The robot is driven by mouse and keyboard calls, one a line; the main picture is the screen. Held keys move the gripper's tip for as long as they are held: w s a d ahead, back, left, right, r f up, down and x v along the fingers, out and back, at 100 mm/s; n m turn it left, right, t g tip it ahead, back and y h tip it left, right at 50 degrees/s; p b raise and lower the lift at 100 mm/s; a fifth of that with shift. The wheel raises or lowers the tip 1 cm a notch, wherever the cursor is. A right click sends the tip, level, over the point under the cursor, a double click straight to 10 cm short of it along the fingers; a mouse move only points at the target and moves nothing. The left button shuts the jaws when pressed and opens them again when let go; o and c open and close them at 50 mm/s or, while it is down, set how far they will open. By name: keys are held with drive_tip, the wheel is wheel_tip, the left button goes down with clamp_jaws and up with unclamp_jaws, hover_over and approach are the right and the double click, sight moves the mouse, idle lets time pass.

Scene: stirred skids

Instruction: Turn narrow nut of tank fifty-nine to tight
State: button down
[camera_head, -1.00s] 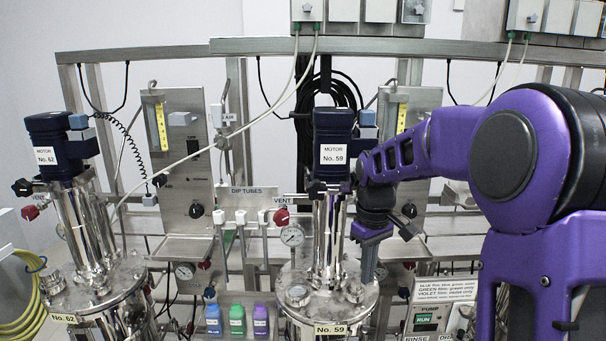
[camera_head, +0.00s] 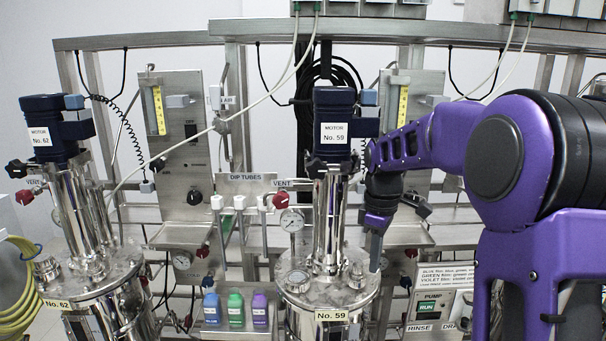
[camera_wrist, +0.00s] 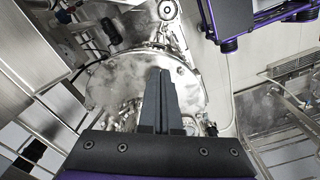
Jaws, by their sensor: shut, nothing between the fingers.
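Tank No. 59 (camera_head: 333,314) stands in the middle of the head view, with a shiny steel lid and a column rising to the blue motor (camera_head: 333,135) labelled No. 59. Small fittings sit on its lid, including a round sight-glass-like fitting (camera_head: 298,280); I cannot tell which is the narrow nut. My gripper (camera_head: 375,268) points down over the right edge of this lid, fingers shut and empty. In the wrist view the shut fingers (camera_wrist: 163,75) hide part of the round lid (camera_wrist: 108,85).
Tank No. 62 (camera_head: 57,303) stands at the left. Blue, green and violet bottles (camera_head: 236,309) stand between the tanks. A gauge (camera_head: 292,220) and red vent knob (camera_head: 281,200) are behind tank 59's left side. A pump panel (camera_head: 432,305) is at the right.

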drive_tip(key=shift+f+b, duration=0.45)
drive_tip(key=shift+f, duration=1.4)
drive_tip(key=shift+w+a+p, duration=0.15)
drive_tip(key=shift+a+p, duration=0.15)
drive_tip(key=shift+a, duration=0.1)
drive_tip(key=shift+a+r+p, duration=0.1)
drive_tip(key=shift+a+p, duration=0.1)
drive_tip(key=shift+p, duration=1.3)
drive_tip(key=shift+s+d, duration=0.3)
drive_tip(key=shift+d, duration=0.05)
wheel_tip(320, 180, up, 3)
drive_tip(key=p, duration=0.2)
drive_tip(key=shift+d+f+p, duration=0.1)
drive_tip(key=shift+f+p, duration=0.1)
drive_tip(key=shift+p, duration=0.15)
drive_tip(key=shift+d+r, duration=0.1)
drive_tip(key=shift+r, duration=1.55)
